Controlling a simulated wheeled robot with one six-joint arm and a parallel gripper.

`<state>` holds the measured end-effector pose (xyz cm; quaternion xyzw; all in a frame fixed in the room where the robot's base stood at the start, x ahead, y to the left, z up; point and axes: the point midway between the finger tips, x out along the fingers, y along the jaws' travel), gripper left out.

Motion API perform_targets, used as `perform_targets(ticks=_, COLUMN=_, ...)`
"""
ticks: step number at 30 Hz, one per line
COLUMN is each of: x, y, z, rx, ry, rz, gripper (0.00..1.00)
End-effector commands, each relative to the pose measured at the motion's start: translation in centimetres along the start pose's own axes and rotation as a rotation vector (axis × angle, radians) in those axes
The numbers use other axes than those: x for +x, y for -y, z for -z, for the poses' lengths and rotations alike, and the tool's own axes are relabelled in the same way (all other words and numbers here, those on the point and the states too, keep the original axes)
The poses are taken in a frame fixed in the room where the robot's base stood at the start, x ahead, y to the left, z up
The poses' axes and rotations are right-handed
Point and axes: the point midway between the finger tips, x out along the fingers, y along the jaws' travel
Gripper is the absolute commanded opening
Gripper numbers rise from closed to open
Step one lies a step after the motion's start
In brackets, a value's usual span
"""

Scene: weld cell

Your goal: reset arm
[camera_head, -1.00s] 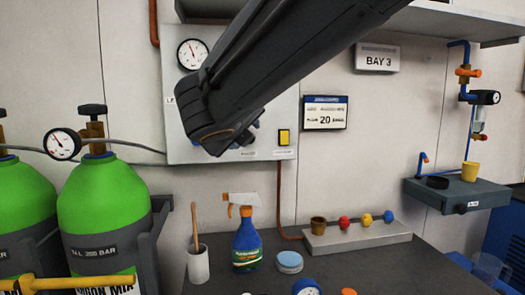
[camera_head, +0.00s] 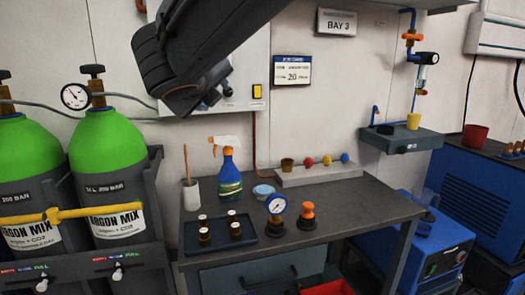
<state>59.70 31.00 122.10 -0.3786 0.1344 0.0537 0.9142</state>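My dark arm (camera_head: 215,40) reaches in from the top of the picture, in front of the grey wall panel. Its rounded dark end, which looks like an arm joint, hangs over the panel's lower left. I see no gripper fingers, so the gripper's state and anything it may hold are hidden. The arm's visible part is apart from the workbench (camera_head: 350,205) and the things on it.
Green gas cylinders (camera_head: 108,160) stand in a rack at left. On the bench are a spray bottle (camera_head: 228,173), a dark tray (camera_head: 240,243) with several small pieces, a gauge (camera_head: 276,206) and an orange-topped fitting (camera_head: 307,213). A blue machine (camera_head: 425,245) stands at right.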

Motion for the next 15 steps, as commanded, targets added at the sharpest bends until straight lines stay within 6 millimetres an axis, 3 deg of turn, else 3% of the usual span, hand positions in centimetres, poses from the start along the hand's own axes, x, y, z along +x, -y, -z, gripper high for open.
perform_targets(ticks=8, x=1.6, y=0.9, z=5.2, rx=0.19, ry=-0.123, rz=0.002, gripper=0.45)
perform_targets(ticks=15, x=2.7, y=1.1, z=11.9, rx=0.473, ry=-0.287, rz=0.021, gripper=0.45)
